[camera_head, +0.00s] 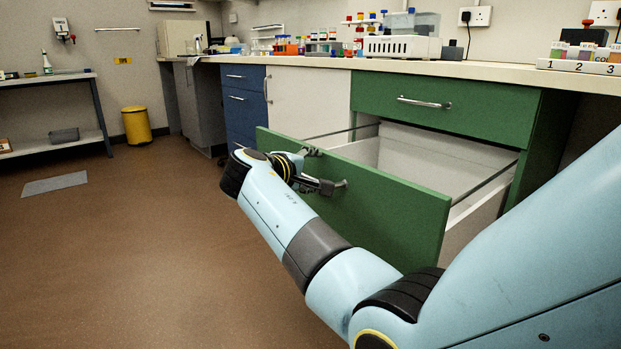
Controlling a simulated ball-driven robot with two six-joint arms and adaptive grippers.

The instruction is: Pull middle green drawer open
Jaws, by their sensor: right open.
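The middle green drawer (395,215) stands pulled well out of the green cabinet, below a shut green top drawer (450,105). Its pale inside (425,150) shows and looks empty. My right gripper (322,170) is open at the drawer's front face, by its metal handle (341,184). Only one end of the handle shows; the gripper hides the rest, and I cannot tell whether the fingers touch it. My left gripper is not in view.
The worktop (480,70) above carries racks, bottles and a white box (402,47). A blue drawer unit (245,100) and a white cupboard door (308,102) stand left of the green cabinet. A yellow bin (136,125) stands far off. The brown floor at left is mostly clear.

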